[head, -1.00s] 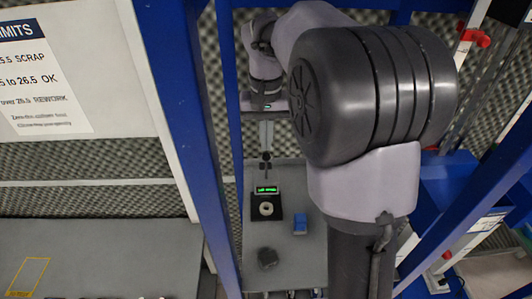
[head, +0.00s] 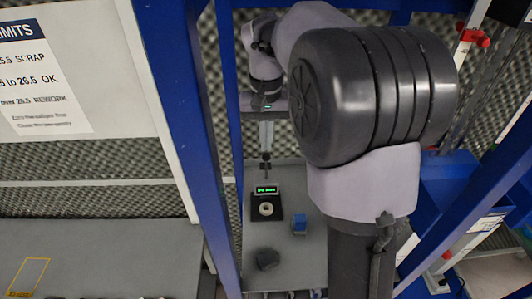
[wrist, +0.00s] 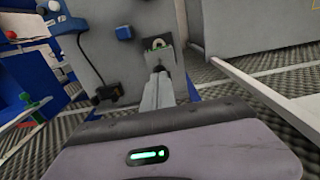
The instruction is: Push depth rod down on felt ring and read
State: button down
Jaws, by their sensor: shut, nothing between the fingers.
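The pale felt ring (head: 266,209) sits on a dark gauge stand below a small display (head: 265,189) with green characters too small to read. In the head view a thin dark rod (head: 266,172) stands upright above the display, close under my gripper (head: 265,154). I cannot tell whether the rod touches the ring or the gripper. My gripper is shut and points down at the stand. In the wrist view my gripper (wrist: 158,78) reaches toward the ring (wrist: 157,44); the ring's near side is partly hidden.
A blue block (head: 299,225) and a dark lump-shaped object (head: 267,259) lie on the grey bench (head: 285,262). Blue posts (head: 190,120) stand close on both sides.

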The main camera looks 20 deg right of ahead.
aim_at(266, 154)
jog(key=shift+f+b, duration=2.05)
jog(key=shift+f, duration=0.75)
notch_tip(266, 154, up, 5)
jog(key=p, duration=0.5)
jog(key=shift+r, duration=0.15)
jog(key=shift+f, duration=0.2)
dwell(0.5)
